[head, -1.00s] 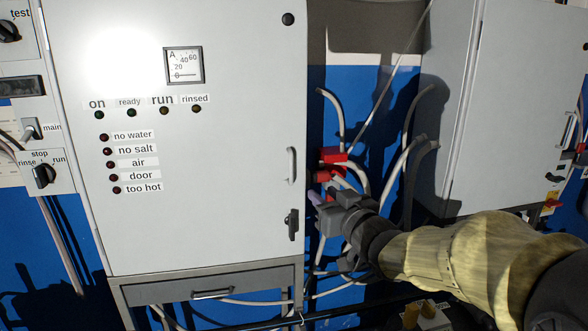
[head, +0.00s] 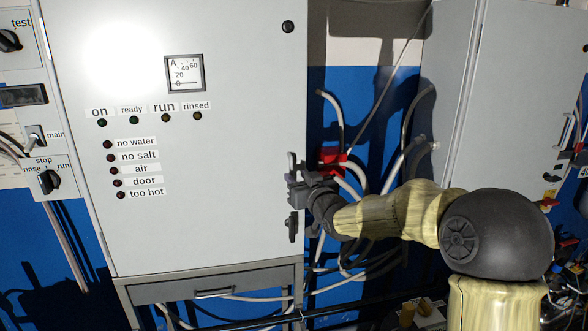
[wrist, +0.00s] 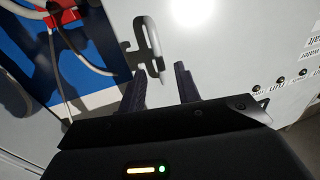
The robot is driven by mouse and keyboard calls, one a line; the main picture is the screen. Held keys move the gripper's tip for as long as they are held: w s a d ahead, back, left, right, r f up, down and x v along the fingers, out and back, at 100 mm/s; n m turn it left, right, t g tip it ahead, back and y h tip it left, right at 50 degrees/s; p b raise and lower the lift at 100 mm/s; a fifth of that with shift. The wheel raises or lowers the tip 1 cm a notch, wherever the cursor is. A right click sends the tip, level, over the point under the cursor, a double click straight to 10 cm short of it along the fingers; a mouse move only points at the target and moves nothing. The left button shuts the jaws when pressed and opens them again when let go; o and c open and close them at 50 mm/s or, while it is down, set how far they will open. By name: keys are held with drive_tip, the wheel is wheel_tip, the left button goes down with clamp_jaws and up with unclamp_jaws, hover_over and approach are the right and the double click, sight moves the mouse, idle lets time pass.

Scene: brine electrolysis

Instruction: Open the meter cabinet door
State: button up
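The meter cabinet door (head: 235,150) is a large pale grey panel with an ammeter (head: 184,73) and indicator lamps, and it looks shut. Its slim upright handle (head: 291,161) is near the right edge; the wrist view shows it as a white bar (wrist: 148,38). My gripper (head: 292,186) is at the handle's lower part and hides it in the head view. In the wrist view my gripper (wrist: 160,75) is open, with the handle's lower end showing between the two dark fingers and a gap to each. I cannot tell how deep the handle sits between them.
A dark latch (head: 293,227) is just below the handle. Red connectors (head: 331,160) and grey hoses (head: 365,187) hang on the blue wall right of the cabinet. A second grey cabinet (head: 510,95) stands at right. A drawer (head: 213,286) is under the meter cabinet.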

sight(292, 172)
drive_tip(key=shift+p+x, duration=0.5)
drive_tip(key=shift+x, duration=1.15)
clamp_jaws()
